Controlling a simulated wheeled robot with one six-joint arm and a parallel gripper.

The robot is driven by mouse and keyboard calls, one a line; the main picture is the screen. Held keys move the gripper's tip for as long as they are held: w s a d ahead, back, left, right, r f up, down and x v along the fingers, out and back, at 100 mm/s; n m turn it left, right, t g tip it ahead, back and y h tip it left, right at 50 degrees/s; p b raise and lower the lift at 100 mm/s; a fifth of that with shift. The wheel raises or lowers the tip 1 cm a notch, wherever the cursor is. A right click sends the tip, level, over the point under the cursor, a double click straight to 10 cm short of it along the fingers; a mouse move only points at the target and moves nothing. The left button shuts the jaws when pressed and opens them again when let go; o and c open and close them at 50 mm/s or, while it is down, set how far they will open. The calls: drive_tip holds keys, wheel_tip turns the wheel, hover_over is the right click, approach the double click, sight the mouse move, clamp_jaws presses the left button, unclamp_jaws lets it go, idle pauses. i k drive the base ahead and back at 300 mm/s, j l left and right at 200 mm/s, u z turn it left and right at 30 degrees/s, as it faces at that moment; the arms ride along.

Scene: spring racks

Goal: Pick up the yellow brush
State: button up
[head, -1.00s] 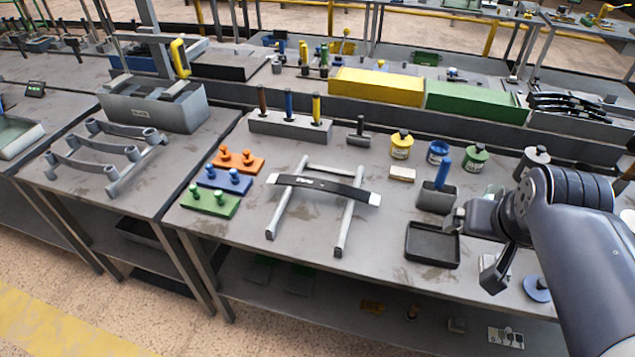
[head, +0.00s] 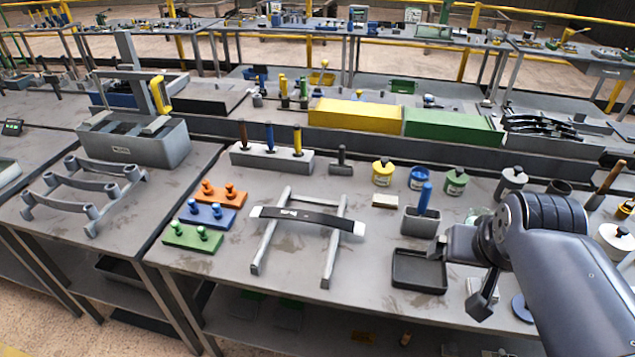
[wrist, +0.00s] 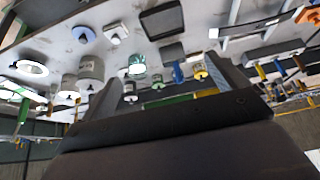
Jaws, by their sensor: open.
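The yellow brush (head: 298,142) stands upright in a long grey holder block (head: 272,160) at the back left of the middle table, right of a blue-handled and a brown-handled one. Only its handle shows; its lower end is hidden in the block. In the wrist view its handle (wrist: 261,72) seems to show beyond the right finger, small and tilted. My gripper (head: 462,275) is open and empty at the right, beside the black tray, well apart from the brush. It also shows in the wrist view (wrist: 170,88).
A black tray (head: 420,286), a grey cup (head: 417,222) with a blue-handled tool, and several paint pots stand near my gripper. A rack frame with a black curved spring (head: 307,220) lies in mid-table. Yellow (head: 355,116) and green (head: 452,130) bins stand behind.

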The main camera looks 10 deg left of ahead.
sight(298, 153)
drive_tip(key=i+j, duration=0.15)
drive_tip(key=j, duration=0.25)
drive_tip(key=i+j, duration=0.1)
drive_tip(key=j, duration=0.25)
drive_tip(key=i+j, duration=0.15)
drive_tip(key=j, duration=0.25)
drive_tip(key=i+j, duration=0.15)
drive_tip(key=j, duration=0.25)
drive_tip(key=i+j, duration=0.15)
drive_tip(key=j, duration=0.2)
drive_tip(key=i+j, duration=0.1)
drive_tip(key=j, duration=0.3)
